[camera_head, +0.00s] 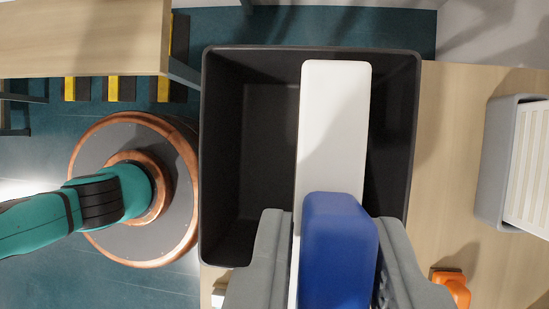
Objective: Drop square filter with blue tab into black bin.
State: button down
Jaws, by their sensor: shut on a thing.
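The filter (333,125) shows as a long white edge with a blue tab (339,245) at its near end. My gripper (325,235) is shut on the blue tab, with one grey finger on each side of it. The black bin (211,150) stands open below, and the filter is over its right half. I cannot tell how high the filter is above the bin floor. The left part of the bin that I can see is empty.
A wooden table (455,180) lies right of the bin. On it are a grey container (494,165) with white slatted contents and an orange object (452,288). A teal robot arm on a round copper-edged base (125,250) stands left. Another wooden top (85,38) is at upper left.

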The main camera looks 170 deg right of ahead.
jog(key=shift+s+f, duration=0.2)
jog(key=shift+f, duration=3)
jog(key=c, duration=1.1)
grip_release()
jog(key=shift+c, duration=0.2)
jog(key=v, duration=1.7)
jog(key=shift+r, duration=0.25)
